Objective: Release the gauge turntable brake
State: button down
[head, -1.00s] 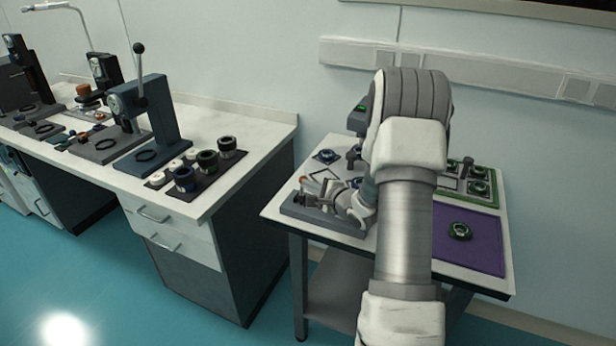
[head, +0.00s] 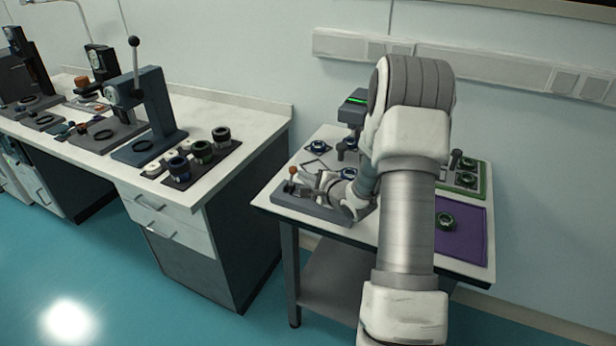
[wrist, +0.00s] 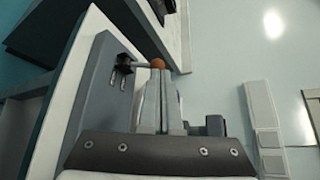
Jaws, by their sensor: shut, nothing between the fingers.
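The brake lever shows in the head view as a small orange ball knob (head: 292,171) above a dark mount on the grey gauge base (head: 318,211), at the left front of the small table. In the wrist view the orange knob (wrist: 185,64) is just past my fingertips, with a thin metal rod running left to a black pivot (wrist: 123,62). My gripper (head: 306,183) is shut and empty beside the lever. In the wrist view my gripper (wrist: 158,72) overlaps part of the rod; I cannot tell whether it touches. My arm hides part of the table.
Behind the base stands a dark instrument (head: 353,108) with a green light. Right of my arm are a purple mat (head: 470,245) with a ring part and a green-edged tray (head: 483,188). A white bench (head: 240,112) with presses stands left, across a floor gap.

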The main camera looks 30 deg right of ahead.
jog(key=d+r+p+v, duration=0.1)
jog(key=v, duration=0.9)
jog(key=shift+r, duration=0.35)
jog(key=shift+w, duration=0.15)
